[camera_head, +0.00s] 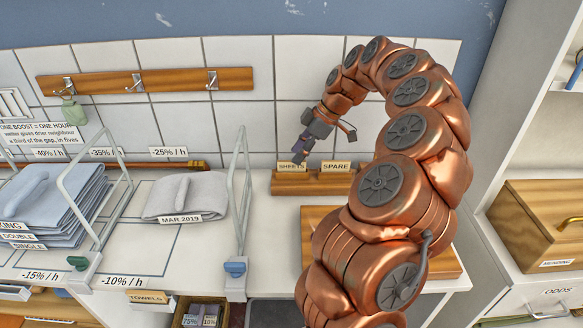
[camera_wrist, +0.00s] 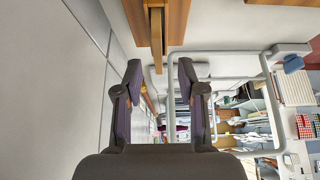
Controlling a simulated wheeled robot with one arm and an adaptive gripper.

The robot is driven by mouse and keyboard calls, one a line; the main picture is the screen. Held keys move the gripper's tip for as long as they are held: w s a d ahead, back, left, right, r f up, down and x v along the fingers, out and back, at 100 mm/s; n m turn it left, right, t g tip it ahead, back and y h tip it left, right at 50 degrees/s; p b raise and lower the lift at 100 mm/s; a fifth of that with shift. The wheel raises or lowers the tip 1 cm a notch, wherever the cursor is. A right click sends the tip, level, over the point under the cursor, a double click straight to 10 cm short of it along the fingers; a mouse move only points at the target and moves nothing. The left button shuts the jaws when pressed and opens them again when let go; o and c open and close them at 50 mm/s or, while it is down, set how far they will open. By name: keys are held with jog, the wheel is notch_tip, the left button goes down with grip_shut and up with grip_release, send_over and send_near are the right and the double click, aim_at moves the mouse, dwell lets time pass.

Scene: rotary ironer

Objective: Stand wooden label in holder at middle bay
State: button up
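Two wooden labels stand in a wooden block on the worktop by the tiled wall in the head view: one reads SHEETS (camera_head: 291,167), the other SPARE (camera_head: 336,166). The block (camera_head: 305,185) holds them upright. My gripper (camera_head: 298,157) points down just above the SHEETS label. In the wrist view my gripper (camera_wrist: 159,68) is open, and a thin wooden label edge (camera_wrist: 157,45) shows in line with the gap between the fingertips. I cannot tell whether they touch it. The middle bay (camera_head: 130,240), between two wire dividers, holds a grey folded cloth (camera_head: 185,195) tagged MAR 2019. I cannot make out its label holder.
Wire dividers (camera_head: 241,190) stand upright left of my gripper. Folded blue linens (camera_head: 60,205) fill the left bay. A wooden board (camera_head: 318,228) lies partly behind my arm. A hook rail (camera_head: 145,81) is on the wall. A wooden box (camera_head: 535,225) stands at the right.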

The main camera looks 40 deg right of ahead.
aim_at(292, 169)
jog(key=shift+p+x, duration=0.5)
jog(key=shift+x, duration=1.3)
jog(key=shift+d, duration=0.15)
grip_shut()
